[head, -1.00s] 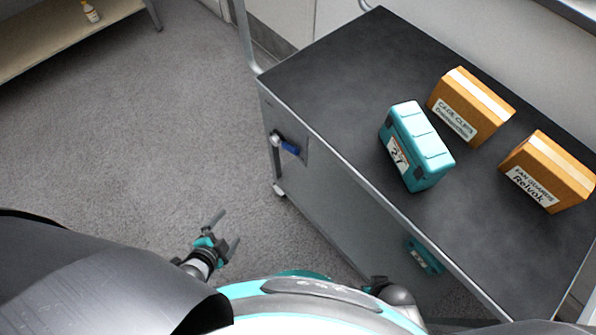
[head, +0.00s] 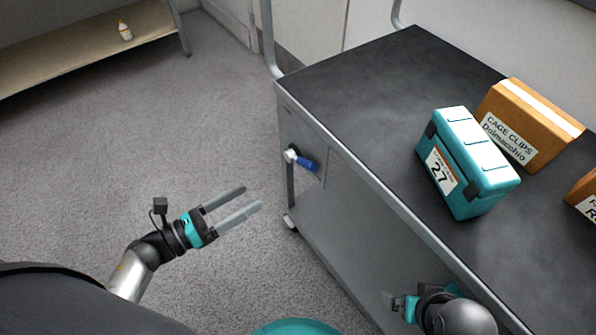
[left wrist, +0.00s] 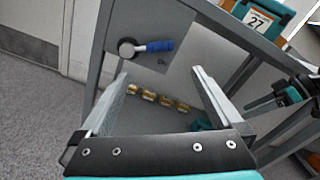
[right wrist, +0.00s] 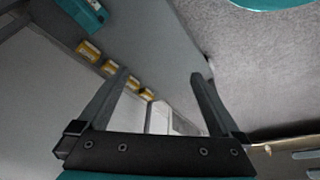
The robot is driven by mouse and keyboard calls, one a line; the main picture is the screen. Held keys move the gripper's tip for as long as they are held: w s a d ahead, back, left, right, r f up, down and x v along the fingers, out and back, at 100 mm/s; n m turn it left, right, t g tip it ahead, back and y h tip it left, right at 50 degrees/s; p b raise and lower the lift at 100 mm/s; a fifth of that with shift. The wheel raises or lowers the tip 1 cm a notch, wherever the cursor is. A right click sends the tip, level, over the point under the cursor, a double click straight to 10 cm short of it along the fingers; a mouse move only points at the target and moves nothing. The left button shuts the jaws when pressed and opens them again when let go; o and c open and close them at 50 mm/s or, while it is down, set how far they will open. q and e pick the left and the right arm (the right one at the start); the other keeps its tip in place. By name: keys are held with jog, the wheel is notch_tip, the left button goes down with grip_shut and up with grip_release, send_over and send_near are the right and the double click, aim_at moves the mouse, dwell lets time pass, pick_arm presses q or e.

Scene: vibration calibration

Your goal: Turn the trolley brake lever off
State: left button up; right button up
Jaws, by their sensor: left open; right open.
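In the left wrist view the lever (left wrist: 158,46) lies nearly level, handle to the right, beyond the fingers. My left gripper (head: 254,198) is open and empty, left of and below the lever, apart from it. My right gripper (right wrist: 158,85) is open and empty, low beside the trolley; in the head view its arm partly hides it.
On the trolley's black top stand a teal case (head: 468,165) marked 27 and orange boxes (head: 525,125). Several small yellow-labelled items (left wrist: 163,100) sit on a lower level. A bench with a bottle (head: 125,31) stands far left. The carpet left of the trolley is clear.

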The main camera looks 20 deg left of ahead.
aim_at(304, 166)
pick_arm(q)
jog(key=b+x, duration=0.2)
jog(key=x, duration=1.2)
jog(key=shift+w+d, duration=0.2)
pick_arm(e)
jog(key=shift+t, duration=0.5)
notch_tip(304, 166, up, 5)
jog(key=shift+s, duration=0.1)
pick_arm(q)
grip_shut()
